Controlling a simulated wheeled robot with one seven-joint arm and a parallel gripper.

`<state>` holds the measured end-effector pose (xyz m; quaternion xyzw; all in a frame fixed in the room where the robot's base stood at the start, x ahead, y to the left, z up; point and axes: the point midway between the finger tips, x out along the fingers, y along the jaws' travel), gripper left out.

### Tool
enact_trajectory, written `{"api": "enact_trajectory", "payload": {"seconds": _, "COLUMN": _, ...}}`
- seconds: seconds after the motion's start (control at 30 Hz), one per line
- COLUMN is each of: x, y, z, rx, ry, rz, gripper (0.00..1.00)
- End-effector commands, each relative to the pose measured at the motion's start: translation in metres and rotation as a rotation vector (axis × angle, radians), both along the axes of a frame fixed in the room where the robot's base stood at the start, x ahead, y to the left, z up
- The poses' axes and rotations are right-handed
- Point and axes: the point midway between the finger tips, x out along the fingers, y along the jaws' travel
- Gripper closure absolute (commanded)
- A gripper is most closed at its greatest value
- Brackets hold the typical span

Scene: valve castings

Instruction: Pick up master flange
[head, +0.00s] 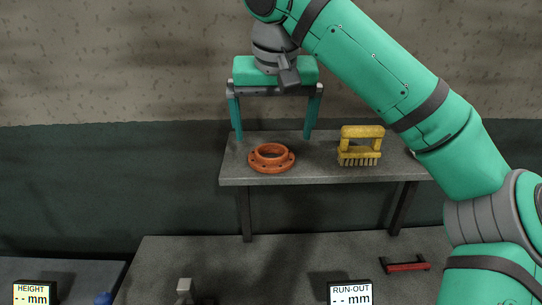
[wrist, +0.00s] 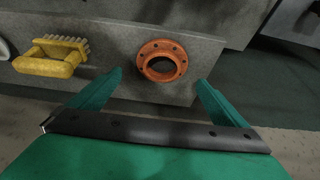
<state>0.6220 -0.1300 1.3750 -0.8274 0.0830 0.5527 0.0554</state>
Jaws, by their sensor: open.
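The master flange, an orange ring with bolt holes and a raised collar (head: 271,165), lies flat near the left end of a raised grey shelf (head: 315,174). It also shows in the wrist view (wrist: 180,55), ahead of and between the two fingers. My gripper (head: 274,138) is open and empty, its green fingers pointing down above and apart from the flange. In the wrist view my gripper (wrist: 158,76) has its fingers spread wider than the flange. Nothing hides the flange.
A yellow brush (head: 360,146) stands on the shelf to the right of the flange, with a clear gap. Below are a grey bench, a RUN-OUT display (head: 350,293), a HEIGHT display (head: 35,292) and a red-handled bar (head: 405,265). A wall stands behind.

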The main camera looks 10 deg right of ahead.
Motion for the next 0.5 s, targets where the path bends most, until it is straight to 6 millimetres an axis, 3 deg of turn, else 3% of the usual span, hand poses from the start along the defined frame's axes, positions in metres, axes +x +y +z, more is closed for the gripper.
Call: {"api": "enact_trajectory", "payload": {"seconds": 0.5, "x": 0.018, "y": -0.001, "z": -0.054, "rx": 0.0, "ry": 0.002, "rz": -0.001, "gripper": 0.03}}
